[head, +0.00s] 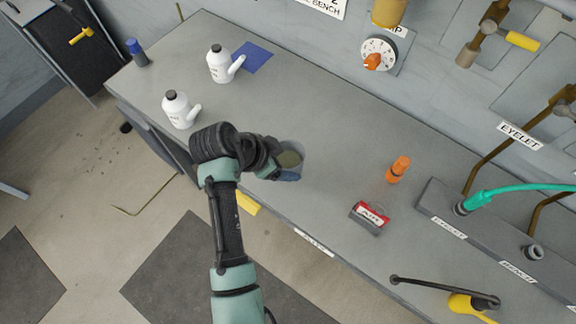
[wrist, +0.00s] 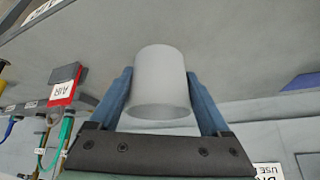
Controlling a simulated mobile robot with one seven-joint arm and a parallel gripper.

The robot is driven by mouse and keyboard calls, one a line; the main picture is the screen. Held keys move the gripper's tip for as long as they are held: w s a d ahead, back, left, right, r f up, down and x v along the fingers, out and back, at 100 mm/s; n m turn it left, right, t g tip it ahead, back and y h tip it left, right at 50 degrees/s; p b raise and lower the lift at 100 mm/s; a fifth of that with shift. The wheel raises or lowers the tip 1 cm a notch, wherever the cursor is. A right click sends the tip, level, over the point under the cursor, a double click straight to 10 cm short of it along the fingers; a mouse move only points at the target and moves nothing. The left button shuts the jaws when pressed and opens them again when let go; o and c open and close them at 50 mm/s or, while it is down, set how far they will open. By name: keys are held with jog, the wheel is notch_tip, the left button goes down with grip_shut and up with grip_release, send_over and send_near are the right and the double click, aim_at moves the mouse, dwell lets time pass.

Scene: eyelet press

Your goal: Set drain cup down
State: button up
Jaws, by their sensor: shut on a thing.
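The drain cup (wrist: 160,82) is a pale, translucent grey cylinder. In the wrist view it sits between the two blue fingers of my gripper (wrist: 160,92), which touch it on both sides. In the head view my gripper (head: 284,172) is over the front part of the grey bench (head: 335,150), with the cup (head: 293,152) in its fingers. The cup's inside looks olive from above. My arm and gripper hide part of it. I cannot tell whether its base touches the bench.
Two white bottles (head: 219,64) (head: 178,109), a blue cloth (head: 252,57) and a blue-capped item (head: 138,52) are at the left. A red AIR block (head: 370,216) and an orange item (head: 398,168) stand to the right. The bench behind the cup is clear.

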jog(key=shift+f, duration=2.4)
jog(key=shift+f, duration=0.15)
jog(key=o, duration=1.2)
